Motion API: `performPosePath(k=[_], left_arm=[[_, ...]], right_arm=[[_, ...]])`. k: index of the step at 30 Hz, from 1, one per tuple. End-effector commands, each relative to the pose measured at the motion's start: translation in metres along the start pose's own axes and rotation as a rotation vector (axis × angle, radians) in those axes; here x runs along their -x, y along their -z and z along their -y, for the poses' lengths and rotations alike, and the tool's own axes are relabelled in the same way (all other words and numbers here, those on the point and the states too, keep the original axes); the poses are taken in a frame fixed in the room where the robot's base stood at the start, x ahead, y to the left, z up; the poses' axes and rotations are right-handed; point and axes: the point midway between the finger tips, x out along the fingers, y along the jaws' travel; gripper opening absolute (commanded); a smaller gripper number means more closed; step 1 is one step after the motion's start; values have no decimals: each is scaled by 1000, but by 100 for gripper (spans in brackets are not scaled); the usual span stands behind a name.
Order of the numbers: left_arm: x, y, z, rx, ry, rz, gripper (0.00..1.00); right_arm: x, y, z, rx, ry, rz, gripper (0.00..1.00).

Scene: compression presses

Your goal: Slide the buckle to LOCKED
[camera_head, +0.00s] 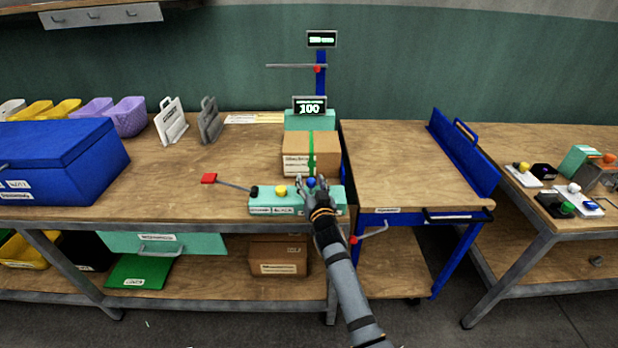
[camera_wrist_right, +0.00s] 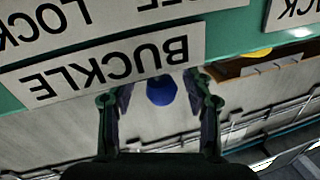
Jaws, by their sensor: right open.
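A teal control panel (camera_head: 270,205) stands at the front of the wooden table, with a black, a yellow and a blue knob on top. The blue knob (camera_head: 311,182) is at my right gripper (camera_head: 316,186). In the right wrist view, the blue knob (camera_wrist_right: 161,90) shows between the two spread fingers of my right gripper (camera_wrist_right: 155,84), just past an upside-down BUCKLE label (camera_wrist_right: 110,70). I cannot tell whether the fingers touch the knob. The gripper is open. It hides the panel's right part in the head view. My left gripper is not in view.
A cardboard box (camera_head: 298,158) with a green strap sits behind the panel, below a display (camera_head: 310,107) reading 100. A red-tipped lever (camera_head: 209,178) reaches out left of the panel. A blue chest (camera_head: 60,160) stands far left. The table between chest and panel is mostly clear.

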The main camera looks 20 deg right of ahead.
Motion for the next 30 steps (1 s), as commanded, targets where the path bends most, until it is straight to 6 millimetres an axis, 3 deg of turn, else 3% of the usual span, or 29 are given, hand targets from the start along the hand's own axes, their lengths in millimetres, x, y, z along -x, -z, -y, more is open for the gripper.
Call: performPosePath(k=[3, 9, 15, 23, 30], left_arm=[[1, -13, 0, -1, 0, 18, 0], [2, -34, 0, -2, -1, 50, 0], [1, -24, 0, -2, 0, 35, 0], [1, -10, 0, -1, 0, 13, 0], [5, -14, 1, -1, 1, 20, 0]], right_arm=[[0, 0, 0, 0, 0, 0, 51], [0, 0, 0, 0, 0, 0, 24], [0, 0, 0, 0, 0, 1, 0], [0, 0, -1, 1, 0, 1, 0], [8, 6, -39, 6, -2, 2, 0]])
